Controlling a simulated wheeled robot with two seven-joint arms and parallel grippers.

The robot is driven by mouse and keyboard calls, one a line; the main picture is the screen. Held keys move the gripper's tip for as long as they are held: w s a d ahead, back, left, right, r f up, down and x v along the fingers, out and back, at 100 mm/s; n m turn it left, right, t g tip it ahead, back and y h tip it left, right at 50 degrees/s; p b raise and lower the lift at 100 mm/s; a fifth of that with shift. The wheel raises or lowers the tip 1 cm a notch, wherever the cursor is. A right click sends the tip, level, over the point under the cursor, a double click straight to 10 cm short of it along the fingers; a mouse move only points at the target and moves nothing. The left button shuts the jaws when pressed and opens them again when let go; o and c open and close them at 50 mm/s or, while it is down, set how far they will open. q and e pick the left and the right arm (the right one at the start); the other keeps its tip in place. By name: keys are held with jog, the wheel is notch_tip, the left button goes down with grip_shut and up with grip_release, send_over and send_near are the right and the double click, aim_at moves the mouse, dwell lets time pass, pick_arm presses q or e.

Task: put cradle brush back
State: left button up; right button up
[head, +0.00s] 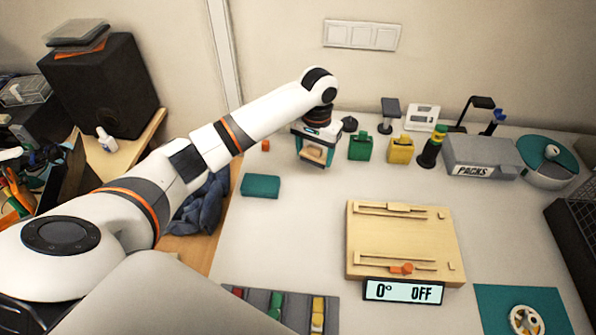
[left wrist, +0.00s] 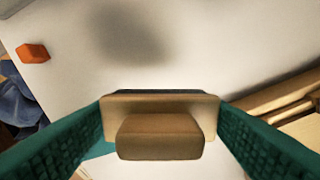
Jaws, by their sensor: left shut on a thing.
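My left gripper (head: 314,160) is over the back left part of the table, with its jaws pointing down. It is shut on the brush (head: 313,153), a tan block with a smaller raised tan grip. In the left wrist view the brush (left wrist: 160,136) sits between the two teal fingers (left wrist: 160,125), touching both. Its underside and any bristles are hidden. A soft dark shadow lies on the white table beyond it, and the brush seems held above the surface. My right gripper is not in view.
A small orange block (head: 266,145) and a teal block (head: 261,186) lie to the left. Green (head: 360,147) and yellow (head: 400,150) holders stand to the right. A wooden fixture (head: 405,240) lies in front, with a display (head: 403,291). White table between is clear.

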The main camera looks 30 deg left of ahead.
aim_at(315, 148)
pick_arm(q)
notch_tip(315, 148, down, 4)
jog(key=shift+s+d+f, duration=0.1)
jog(key=shift+d+f, duration=0.05)
jog(key=shift+f, duration=2.25)
jog(key=shift+f, duration=0.1)
jog(key=o, duration=0.9)
jog(key=shift+o, duration=0.2)
notch_tip(315, 148, up, 12)
jog(key=shift+r, duration=0.15)
